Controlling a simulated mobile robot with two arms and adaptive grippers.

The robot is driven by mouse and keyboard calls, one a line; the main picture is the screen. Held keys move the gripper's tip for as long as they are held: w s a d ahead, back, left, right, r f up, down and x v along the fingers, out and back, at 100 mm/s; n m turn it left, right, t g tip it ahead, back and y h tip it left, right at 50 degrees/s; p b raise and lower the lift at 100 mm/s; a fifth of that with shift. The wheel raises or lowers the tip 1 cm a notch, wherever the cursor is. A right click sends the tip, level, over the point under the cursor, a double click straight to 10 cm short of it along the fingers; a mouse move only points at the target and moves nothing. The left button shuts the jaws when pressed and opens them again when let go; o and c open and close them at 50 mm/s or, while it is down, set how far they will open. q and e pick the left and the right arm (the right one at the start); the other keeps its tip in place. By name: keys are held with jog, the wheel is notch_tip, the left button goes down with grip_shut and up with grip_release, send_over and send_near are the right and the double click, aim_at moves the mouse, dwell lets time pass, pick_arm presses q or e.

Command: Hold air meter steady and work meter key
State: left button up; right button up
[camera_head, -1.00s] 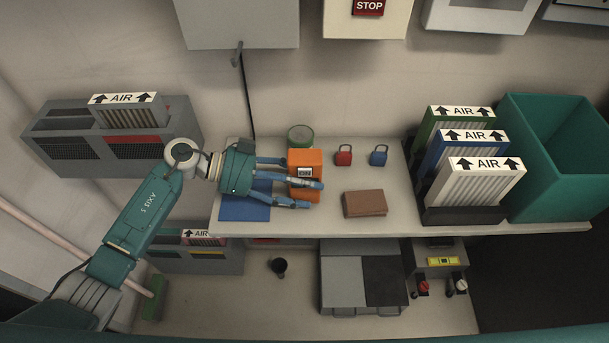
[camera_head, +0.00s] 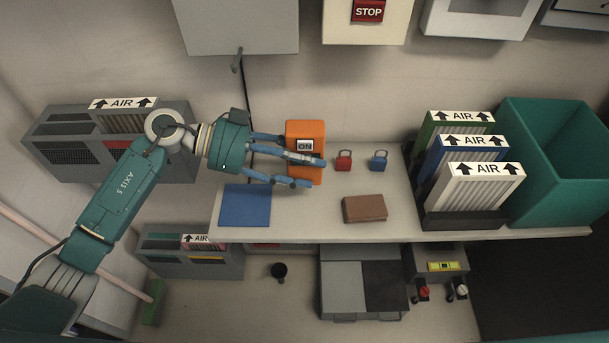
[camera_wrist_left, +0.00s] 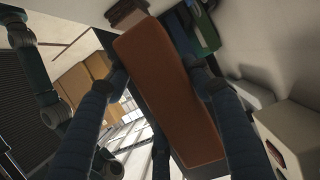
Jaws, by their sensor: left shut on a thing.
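The orange air meter (camera_head: 305,130) has a small display reading ON. My left gripper (camera_head: 304,168) is shut on it, with blue fingers across its lower front and at its side. In the left wrist view the meter's orange-brown body (camera_wrist_left: 160,80) stands between the fingers of my left gripper (camera_wrist_left: 165,85). The meter appears raised above the bench, though the gap under it is hidden. A meter key cannot be made out. My right gripper is not in view.
The bench (camera_head: 310,225) holds a blue mat (camera_head: 245,205), a brown block (camera_head: 365,208), a red padlock (camera_head: 343,161) and a blue padlock (camera_head: 379,161). Upright AIR filters (camera_head: 480,188) and a teal bin (camera_head: 555,190) stand at right. The bench's front middle is clear.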

pick_arm(q)
jog(key=shift+r, duration=0.45)
jog(key=shift+f+b, duration=1.5)
jog(key=shift+f, duration=3)
jog(key=shift+f, duration=0.2)
jog(key=shift+a+f, duration=0.1)
jog(key=shift+f, duration=0.3)
